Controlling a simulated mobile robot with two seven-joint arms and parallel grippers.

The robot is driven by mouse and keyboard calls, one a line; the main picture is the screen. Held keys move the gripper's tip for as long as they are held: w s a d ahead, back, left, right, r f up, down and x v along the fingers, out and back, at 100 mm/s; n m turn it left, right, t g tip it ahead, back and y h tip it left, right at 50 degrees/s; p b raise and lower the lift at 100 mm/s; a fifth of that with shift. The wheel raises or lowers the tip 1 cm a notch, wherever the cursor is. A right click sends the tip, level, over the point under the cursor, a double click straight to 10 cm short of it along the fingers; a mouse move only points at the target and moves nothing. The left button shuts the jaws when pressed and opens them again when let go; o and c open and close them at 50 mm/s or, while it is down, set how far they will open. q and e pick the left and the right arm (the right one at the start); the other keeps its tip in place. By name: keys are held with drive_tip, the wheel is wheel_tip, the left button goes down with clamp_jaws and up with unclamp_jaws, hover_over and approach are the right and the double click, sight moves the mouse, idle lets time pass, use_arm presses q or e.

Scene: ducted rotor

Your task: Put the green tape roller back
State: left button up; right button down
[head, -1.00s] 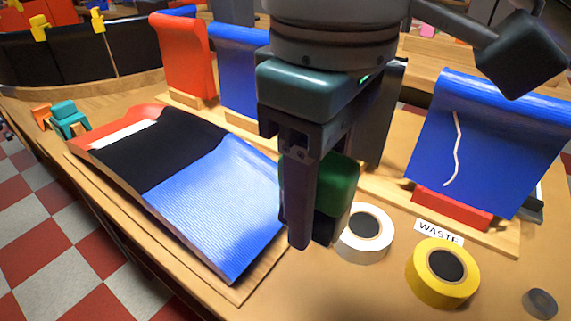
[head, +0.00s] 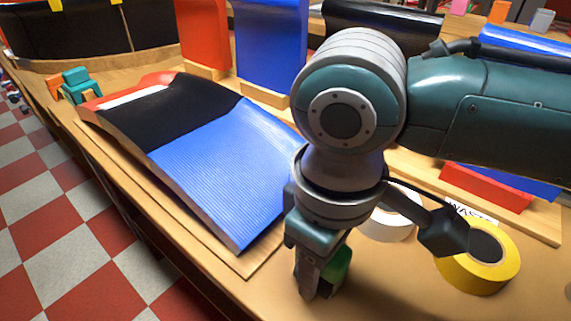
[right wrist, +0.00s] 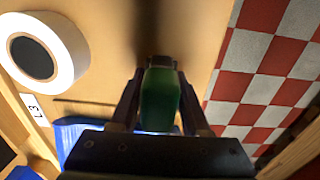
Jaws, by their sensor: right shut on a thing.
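The green tape roller (head: 340,268) is held between the fingers of my right gripper (head: 318,284), at the near front of the wooden table. My gripper and wrist hide most of it in the head view. In the right wrist view the green roller body (right wrist: 158,100) sits between the two dark fingers (right wrist: 157,82), which are shut on it. I cannot tell whether the roller touches the table. My left gripper is not in view.
A white tape roll (head: 390,226) and a yellow roll (head: 480,262) lie to the right, near the WASTE label. A curved red, black and blue panel (head: 215,165) lies to the left. A teal and orange thing (head: 75,86) stands far left. Bare wood surrounds the gripper.

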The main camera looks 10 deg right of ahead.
drive_tip(key=shift+f, duration=0.1)
drive_tip(key=shift+c, duration=1.9)
unclamp_jaws()
